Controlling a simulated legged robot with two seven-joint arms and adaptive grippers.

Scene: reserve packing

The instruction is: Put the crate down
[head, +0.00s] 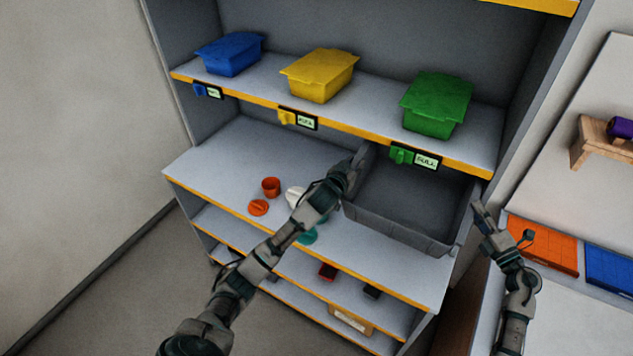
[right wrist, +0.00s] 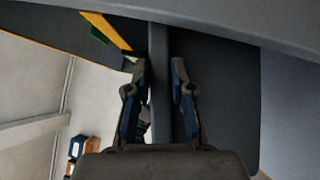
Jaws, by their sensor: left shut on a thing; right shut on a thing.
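The grey crate (head: 395,228) is at the right end of the middle shelf (head: 215,160), below the green bin. It looks empty and roughly level. Its front wall is near the shelf's front edge. I cannot tell whether its bottom touches the shelf. My left gripper (head: 352,172) is shut on the crate's left wall. My right gripper (head: 478,211) is shut on its right wall. In the right wrist view the crate's wall (right wrist: 160,95) runs between the fingers of my right gripper (right wrist: 160,68).
An orange cup (head: 270,187), an orange disc (head: 258,208), a white item (head: 295,196) and a teal item (head: 308,237) lie left of the crate. Blue (head: 231,54), yellow (head: 320,75) and green (head: 436,104) bins stand above. The middle shelf's left part is clear.

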